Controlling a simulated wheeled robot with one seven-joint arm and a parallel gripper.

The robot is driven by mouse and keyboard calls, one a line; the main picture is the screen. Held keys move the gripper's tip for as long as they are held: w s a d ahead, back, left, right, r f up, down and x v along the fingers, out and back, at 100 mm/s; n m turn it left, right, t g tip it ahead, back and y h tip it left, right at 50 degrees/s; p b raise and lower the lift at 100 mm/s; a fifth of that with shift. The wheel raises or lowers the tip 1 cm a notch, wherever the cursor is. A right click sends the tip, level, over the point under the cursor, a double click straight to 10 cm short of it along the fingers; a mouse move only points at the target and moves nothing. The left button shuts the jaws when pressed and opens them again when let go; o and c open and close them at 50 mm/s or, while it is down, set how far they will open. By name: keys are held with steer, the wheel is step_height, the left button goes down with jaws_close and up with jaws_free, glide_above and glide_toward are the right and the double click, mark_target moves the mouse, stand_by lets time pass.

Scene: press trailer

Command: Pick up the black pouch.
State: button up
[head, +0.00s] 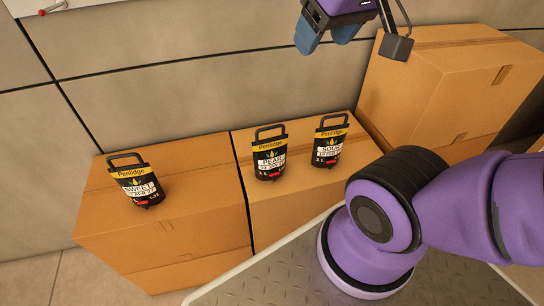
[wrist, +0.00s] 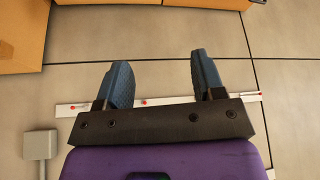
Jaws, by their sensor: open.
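Three dark pouches with yellow "Penlidge" bands and loop handles stand on cardboard boxes in the head view. The pouch labelled "SWEET" (head: 136,184) is on the left box. The pouch labelled "PEAR" (head: 269,157) and the pouch labelled "SOUR" (head: 329,144) stand close together on the middle box. My gripper (head: 328,38) is high above and behind them, at the top edge of the head view. Its blue fingers are apart and empty in the wrist view (wrist: 162,78). No pouch shows in the wrist view.
The left box (head: 195,226) and middle box (head: 282,215) sit against a panelled wall (head: 190,85). A taller box (head: 430,85) stands to the right. My purple arm covers the lower right. A metal plate (head: 270,285) lies in front. The wrist view shows wall and a white strip (wrist: 75,110).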

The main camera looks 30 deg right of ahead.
steer(key=shift+c, duration=0.3)
steer(key=shift+w, duration=0.1)
steer(key=c, duration=0.4)
steer(key=shift+w+f, duration=0.1)
steer(key=shift+w, duration=0.2)
steer(key=m+g, duration=0.5)
steer(key=m, duration=1.5)
glide_above(267, 139)
step_height(267, 139, down, 28)
steer(key=shift+w+a+f, duration=0.1)
steer(key=shift+f, duration=0.1)
steer(key=shift+f+m, duration=0.25)
steer(key=shift+m, duration=0.05)
steer(key=shift+f, duration=5.4)
